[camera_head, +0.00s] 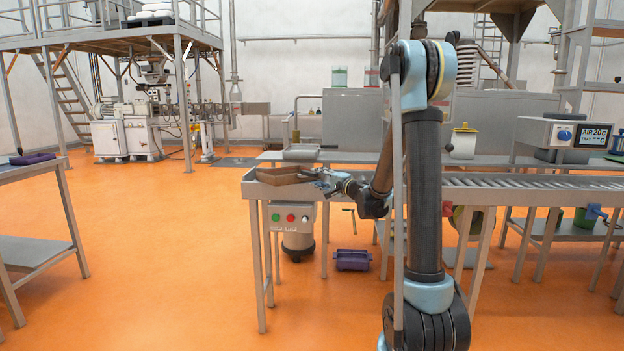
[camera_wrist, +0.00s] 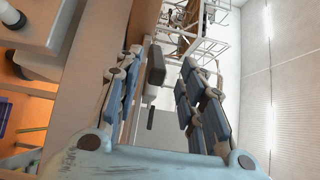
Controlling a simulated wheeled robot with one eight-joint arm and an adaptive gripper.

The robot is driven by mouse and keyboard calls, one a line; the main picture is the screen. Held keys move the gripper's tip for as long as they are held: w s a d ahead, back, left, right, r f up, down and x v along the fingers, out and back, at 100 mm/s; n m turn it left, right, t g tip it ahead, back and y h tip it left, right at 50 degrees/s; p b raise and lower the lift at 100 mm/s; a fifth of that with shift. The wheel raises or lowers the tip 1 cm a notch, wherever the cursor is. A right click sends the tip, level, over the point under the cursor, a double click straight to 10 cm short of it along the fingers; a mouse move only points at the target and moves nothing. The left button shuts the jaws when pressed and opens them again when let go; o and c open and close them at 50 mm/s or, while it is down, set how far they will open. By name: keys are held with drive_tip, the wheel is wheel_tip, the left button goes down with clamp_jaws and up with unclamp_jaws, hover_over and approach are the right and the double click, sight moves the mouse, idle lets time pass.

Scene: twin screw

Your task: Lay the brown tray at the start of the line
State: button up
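The brown tray (camera_head: 284,176) is at the left end of the line (camera_head: 263,189) in the head view. It appears to rest on the flat top there, ahead of the rollers. My gripper (camera_head: 322,181) is at the tray's right side, low over the line. In the wrist view, the two fingers of my gripper (camera_wrist: 162,95) stand well apart. A brown surface (camera_wrist: 145,18), seemingly the tray, runs along the left finger, partly hidden by it. Whether the finger touches it is unclear.
A grey tray-like object (camera_head: 300,153) lies on the bench behind. Rollers (camera_head: 530,183) run to the right toward a control box (camera_head: 577,133). The floor at left is clear.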

drive_tip(key=s+d+f+n+g+h, duration=0.2)
drive_tip(key=s+d+f+n+g, duration=0.1)
drive_tip(key=s, duration=0.8)
drive_tip(key=s+d+f+n+g+h, duration=0.3)
drive_tip(key=s+d+f, duration=0.1)
drive_tip(key=s, duration=0.8)
drive_tip(key=s+d+f+n+g+h, duration=0.2)
drive_tip(key=s+d+f, duration=0.2)
drive_tip(key=s, duration=0.8)
drive_tip(key=shift+d+n+g, duration=0.4)
drive_tip(key=shift+d, duration=0.2)
drive_tip(key=s+d+f+h, duration=0.1)
drive_tip(key=s+d+f, duration=0.1)
drive_tip(key=s+d, duration=0.1)
drive_tip(key=s+d+f+g+h, duration=0.1)
drive_tip(key=s+d+f+h, duration=0.1)
drive_tip(key=s, duration=0.3)
drive_tip(key=s+d+f+g+h, duration=0.1)
drive_tip(key=s+d+h, duration=0.1)
drive_tip(key=s+d, duration=0.2)
drive_tip(key=shift+s+d+f+n, duration=0.2)
drive_tip(key=shift+d+f+n, duration=0.2)
drive_tip(key=shift+d, duration=0.2)
drive_tip(key=shift+c, duration=1.1)
drive_tip(key=shift+s+d, duration=0.15)
clamp_jaws()
drive_tip(key=shift+s, duration=0.1)
